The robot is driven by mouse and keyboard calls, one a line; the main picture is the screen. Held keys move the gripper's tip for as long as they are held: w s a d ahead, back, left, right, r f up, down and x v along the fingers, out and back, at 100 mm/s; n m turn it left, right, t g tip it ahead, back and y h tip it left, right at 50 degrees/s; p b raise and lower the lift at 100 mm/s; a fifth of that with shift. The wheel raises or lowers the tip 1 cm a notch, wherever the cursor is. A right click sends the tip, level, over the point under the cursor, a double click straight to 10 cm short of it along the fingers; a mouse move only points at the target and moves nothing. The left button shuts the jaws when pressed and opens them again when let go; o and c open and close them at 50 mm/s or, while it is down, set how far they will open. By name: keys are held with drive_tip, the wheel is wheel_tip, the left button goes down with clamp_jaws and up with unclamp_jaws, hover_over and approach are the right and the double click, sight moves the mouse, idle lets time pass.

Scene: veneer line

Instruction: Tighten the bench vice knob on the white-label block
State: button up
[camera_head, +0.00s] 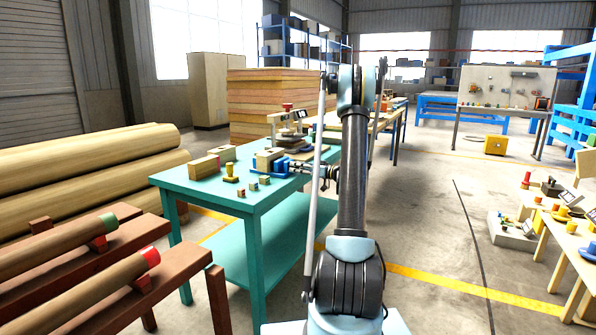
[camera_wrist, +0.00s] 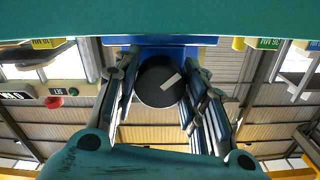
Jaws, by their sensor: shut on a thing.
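The bench vice (camera_head: 284,168) is blue and stands near the right edge of the teal workbench (camera_head: 190,184), with a wooden block (camera_head: 267,159) at its jaws. I cannot make out a white label on the block. In the wrist view the black round knob (camera_wrist: 158,84) faces me, with a pale mark slanting across its face; blue vice body (camera_wrist: 150,43) shows behind it. My gripper (camera_wrist: 160,76) has its fingers on both sides of the knob, shut on it. In the head view my gripper (camera_head: 325,171) reaches the vice from the right; the knob is hidden there.
Other wooden blocks (camera_head: 204,168), a yellow stamp-like piece (camera_head: 231,174) and small cubes (camera_head: 253,186) lie on the bench. A press-like device (camera_head: 290,122) stands behind the vice. Logs (camera_head: 90,190) lie to the left. Open floor (camera_head: 425,215) is on the right.

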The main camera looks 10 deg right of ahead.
drive_tip(key=shift+w+m, duration=0.1)
drive_tip(key=shift+m, duration=1.8)
drive_tip(key=shift+d, duration=0.1)
drive_tip(key=o, duration=1.1)
drive_tip(key=shift+c, duration=0.2)
drive_tip(key=v, duration=1.2)
drive_tip(key=shift+f, duration=0.1)
